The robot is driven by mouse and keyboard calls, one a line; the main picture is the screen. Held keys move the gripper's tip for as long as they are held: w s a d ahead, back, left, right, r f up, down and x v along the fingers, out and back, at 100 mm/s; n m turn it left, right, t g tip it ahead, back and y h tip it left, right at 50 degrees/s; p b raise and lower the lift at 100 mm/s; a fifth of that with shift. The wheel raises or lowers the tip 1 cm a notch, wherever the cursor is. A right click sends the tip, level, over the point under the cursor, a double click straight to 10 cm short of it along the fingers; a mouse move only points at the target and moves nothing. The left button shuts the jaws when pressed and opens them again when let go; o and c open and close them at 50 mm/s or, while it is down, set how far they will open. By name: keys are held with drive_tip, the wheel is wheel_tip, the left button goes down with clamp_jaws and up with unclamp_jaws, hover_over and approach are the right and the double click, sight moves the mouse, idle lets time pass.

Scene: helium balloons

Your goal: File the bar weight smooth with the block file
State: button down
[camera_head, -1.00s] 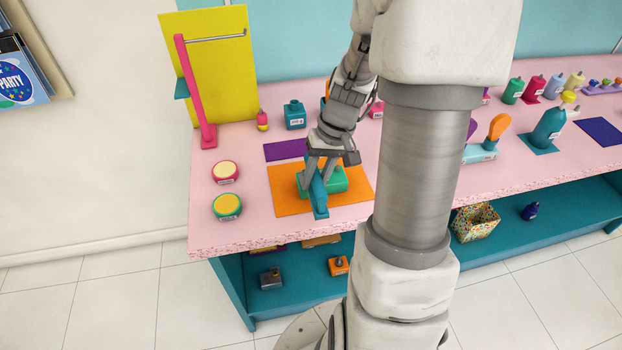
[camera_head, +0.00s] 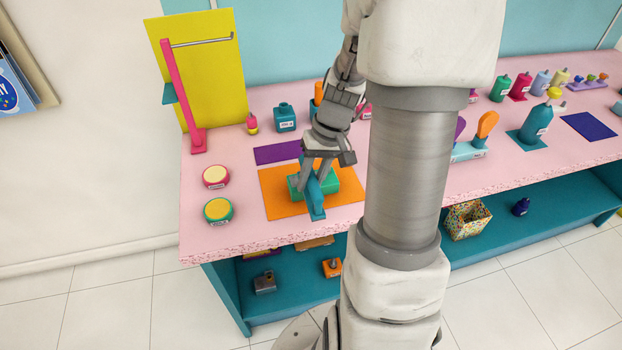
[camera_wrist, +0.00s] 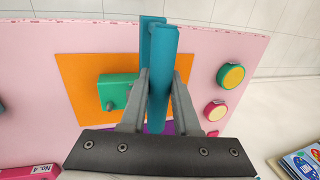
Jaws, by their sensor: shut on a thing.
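The block file, a long teal bar (camera_head: 315,200), is held in my gripper (camera_head: 314,180). My gripper is shut on it, with a finger on each side, and it also shows between the fingers in the wrist view (camera_wrist: 160,70). A green block (camera_head: 331,185), seemingly the bar weight, lies on the orange mat (camera_head: 283,201). In the head view the file crosses in front of the block. In the wrist view the green block (camera_wrist: 118,88) is beside the left finger, with a small knob on it. I cannot tell whether the file touches it.
Two round yellow-topped pots (camera_head: 217,210) stand left of the mat. A purple mat (camera_head: 276,153), a teal bottle (camera_head: 285,118) and a pink stand (camera_head: 184,105) are behind. Pink table (camera_head: 235,235) is bare along the front edge. Bottles line the right side.

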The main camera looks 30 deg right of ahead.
drive_tip(key=shift+f+b, duration=0.5)
drive_tip(key=shift+f, duration=0.15)
drive_tip(key=shift+w+d+r+p, duration=0.15)
drive_tip(key=shift+w+d+p, duration=0.1)
drive_tip(key=shift+w, duration=0.6)
drive_tip(key=shift+w+d+r+p, duration=0.1)
drive_tip(key=shift+w+d, duration=0.1)
drive_tip(key=shift+w, duration=0.6)
drive_tip(key=shift+w, duration=0.15)
drive_tip(key=shift+w+d+f, duration=0.1)
drive_tip(key=shift+w+d, duration=0.15)
drive_tip(key=shift+w, duration=0.55)
drive_tip(key=shift+w+d+f, duration=0.1)
drive_tip(key=shift+w+d, duration=0.15)
drive_tip(key=shift+w, duration=0.5)
drive_tip(key=shift+s+a+b, duration=0.2)
drive_tip(key=shift+s+a, duration=0.05)
drive_tip(key=shift+s, duration=0.65)
drive_tip(key=shift+s+a+b, duration=0.2)
drive_tip(key=shift+s+a, duration=0.05)
drive_tip(key=shift+s, duration=0.6)
drive_tip(key=shift+f, duration=0.1)
